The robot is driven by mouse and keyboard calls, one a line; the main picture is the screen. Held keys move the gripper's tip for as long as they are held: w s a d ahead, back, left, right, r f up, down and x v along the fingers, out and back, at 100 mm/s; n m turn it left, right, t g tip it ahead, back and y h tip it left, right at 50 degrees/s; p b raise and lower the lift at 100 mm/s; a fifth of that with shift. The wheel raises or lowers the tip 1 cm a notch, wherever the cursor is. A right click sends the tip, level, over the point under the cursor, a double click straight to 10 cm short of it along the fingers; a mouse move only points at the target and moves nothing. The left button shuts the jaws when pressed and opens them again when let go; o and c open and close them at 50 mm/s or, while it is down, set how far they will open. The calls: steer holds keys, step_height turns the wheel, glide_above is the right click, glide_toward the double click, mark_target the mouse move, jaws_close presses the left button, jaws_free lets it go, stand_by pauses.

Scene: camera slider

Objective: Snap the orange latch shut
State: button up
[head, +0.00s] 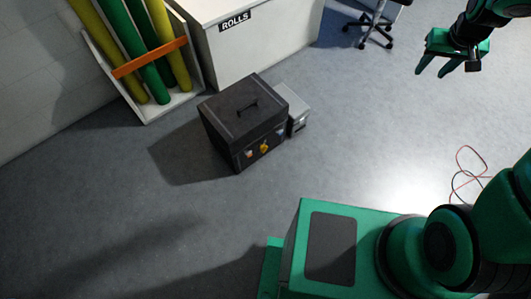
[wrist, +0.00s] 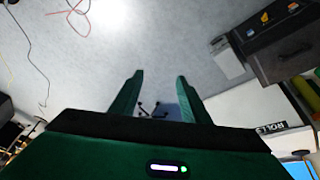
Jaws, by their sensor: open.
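A black case (head: 240,112) with a handle on its lid stands on the floor in the head view. Several small coloured latches sit on its front face. The orange latch (head: 249,154) looks to be the leftmost, with a yellow latch (head: 264,147) and a bluish one (head: 279,133) to its right. They are too small to tell whether each is open or shut. The case (wrist: 285,47) also shows at the upper right of the wrist view. My gripper (head: 431,72) is open and empty at the upper right, far from the case; its fingers (wrist: 159,76) are apart.
A grey box (head: 293,106) stands against the case's right side. Behind are a white cabinet marked ROLLS (head: 262,40) and a rack (head: 150,112) of green and yellow rolls. Red and black cables (head: 463,172) lie on the right. The floor before the case is clear.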

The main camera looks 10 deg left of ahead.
steer(key=w+a+f+n+t+y, duration=0.1)
steer(key=w+a+f+n, duration=0.1)
steer(key=w+a+f, duration=0.45)
steer(key=w+a+f+n+t+y, duration=0.1)
steer(key=w+a+f, duration=0.2)
steer(key=a+f, duration=0.6)
steer(key=w+a+f+n+t+y, duration=0.1)
steer(key=w+a+f+n, duration=0.1)
steer(key=w+a+f, duration=0.45)
steer(key=s+a+f+n+t+y, duration=0.1)
steer(key=s+a+f+n+y, duration=0.15)
steer(key=a+f, duration=0.85)
steer(key=n+y, duration=0.3)
steer(key=y, duration=0.3)
glide_toward(250, 155)
steer(key=shift+t, duration=0.3)
steer(key=x, duration=0.7)
steer(key=shift+a+f, duration=0.15)
steer(key=shift+a, duration=0.1)
steer(key=shift+c, duration=0.3)
steer(key=c, duration=1)
